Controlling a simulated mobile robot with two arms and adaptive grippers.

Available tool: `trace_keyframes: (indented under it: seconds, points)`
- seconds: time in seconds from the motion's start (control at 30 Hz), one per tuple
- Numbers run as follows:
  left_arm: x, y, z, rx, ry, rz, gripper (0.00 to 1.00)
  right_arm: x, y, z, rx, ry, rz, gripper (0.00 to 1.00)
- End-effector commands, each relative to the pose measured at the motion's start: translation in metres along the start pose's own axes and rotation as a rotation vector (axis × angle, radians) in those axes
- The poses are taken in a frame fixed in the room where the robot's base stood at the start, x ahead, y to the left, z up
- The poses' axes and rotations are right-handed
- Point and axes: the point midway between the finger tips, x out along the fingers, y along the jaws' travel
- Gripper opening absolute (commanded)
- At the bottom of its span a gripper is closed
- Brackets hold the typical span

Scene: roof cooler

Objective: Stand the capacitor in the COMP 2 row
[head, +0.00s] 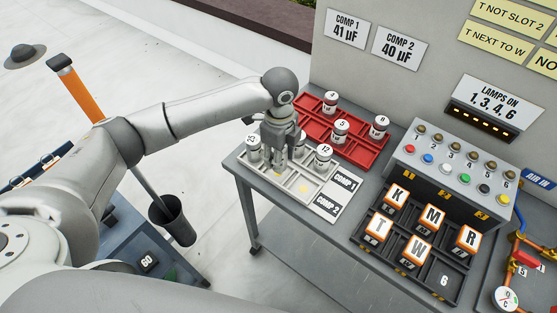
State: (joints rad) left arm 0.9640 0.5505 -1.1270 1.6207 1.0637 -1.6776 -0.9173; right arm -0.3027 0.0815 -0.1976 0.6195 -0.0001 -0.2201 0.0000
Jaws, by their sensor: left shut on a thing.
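My left gripper (279,163) points down over the pale two-row tray (290,193) and is shut on a capacitor. The gripper hides most of that capacitor, so its number and whether it touches the tray cannot be told. The COMP 1 label (344,182) is beside the back row and the COMP 2 label (327,205) beside the front row. A capacitor (254,148) stands at the tray's left end, and one marked 12 (322,160) stands in the back row at right. The right part of the front row looks empty. My right gripper is out of view.
A red tray (362,150) behind holds three capacitors. Signs on the wall read COMP 1 41 µF (347,28) and COMP 2 40 µF (400,48). A grey button box (450,165) and a dark rack of lettered blocks (450,285) stand at right.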

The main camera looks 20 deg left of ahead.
Motion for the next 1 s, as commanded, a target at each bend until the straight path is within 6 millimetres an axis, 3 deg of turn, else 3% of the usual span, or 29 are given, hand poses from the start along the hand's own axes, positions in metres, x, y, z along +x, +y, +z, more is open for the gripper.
trace_keyframes:
  seconds: [0.3,0.7,0.73,0.87,1.0]
  points:
    - [0.033,-0.003,0.004,-0.001,-0.002,0.002,0.11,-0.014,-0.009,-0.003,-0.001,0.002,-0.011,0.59]
    - [0.041,-0.004,0.004,-0.001,-0.002,0.000,0.11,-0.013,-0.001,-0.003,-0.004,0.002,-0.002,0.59]
    - [0.040,-0.004,0.004,-0.001,-0.002,0.000,0.41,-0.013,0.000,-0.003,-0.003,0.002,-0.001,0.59]
    - [0.040,-0.004,0.004,-0.001,-0.002,0.000,0.58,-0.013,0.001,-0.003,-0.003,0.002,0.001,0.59]
    - [0.040,-0.004,0.004,-0.001,-0.002,0.000,0.59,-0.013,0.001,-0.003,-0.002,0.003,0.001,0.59]
